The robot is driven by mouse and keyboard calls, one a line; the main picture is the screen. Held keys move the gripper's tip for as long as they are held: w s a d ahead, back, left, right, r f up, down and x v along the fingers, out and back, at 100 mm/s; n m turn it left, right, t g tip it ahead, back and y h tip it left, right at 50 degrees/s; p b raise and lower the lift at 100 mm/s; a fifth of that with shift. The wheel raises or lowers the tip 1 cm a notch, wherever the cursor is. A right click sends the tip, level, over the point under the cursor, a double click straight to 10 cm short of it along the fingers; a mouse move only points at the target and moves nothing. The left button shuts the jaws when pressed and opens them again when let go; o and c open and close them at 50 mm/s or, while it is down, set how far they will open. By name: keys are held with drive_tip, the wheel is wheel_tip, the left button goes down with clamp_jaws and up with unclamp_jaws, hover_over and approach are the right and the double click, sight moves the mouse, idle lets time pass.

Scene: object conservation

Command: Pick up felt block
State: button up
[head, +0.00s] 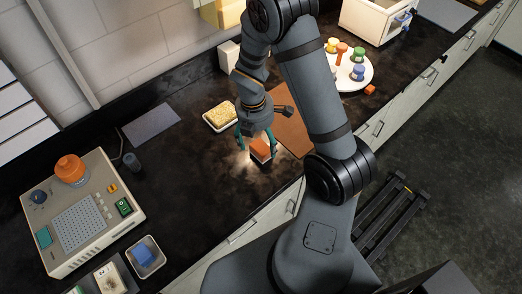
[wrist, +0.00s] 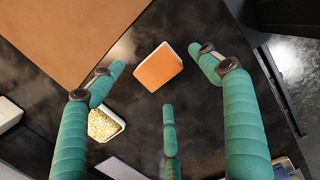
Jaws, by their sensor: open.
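A block with an orange face and pale sides (head: 260,146) rests on the dark countertop near its front edge; it is the felt block as far as I can tell. In the wrist view the block (wrist: 159,69) sits tilted between the teal fingers of my gripper (wrist: 157,72). In the head view my gripper (head: 256,150) points down with its fingers around the block. The fingers are open, with gaps between them and the block in the wrist view. The height of the fingertips above the counter is hard to tell.
A brown mat (head: 293,131) lies just right of the block, and a white dish of yellow bits (head: 220,116) lies behind it. A round white stand (head: 352,80) with several coloured pegs is further right.

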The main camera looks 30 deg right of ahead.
sight(261, 146)
drive_tip(key=f, duration=0.5)
drive_tip(key=shift+w+d, duration=0.25)
drive_tip(key=shift+w, duration=0.05)
drive_tip(key=c, duration=0.4)
drive_tip(key=c, duration=1)
drive_tip(key=shift+c, duration=0.2)
drive_tip(key=shift+r, duration=0.1)
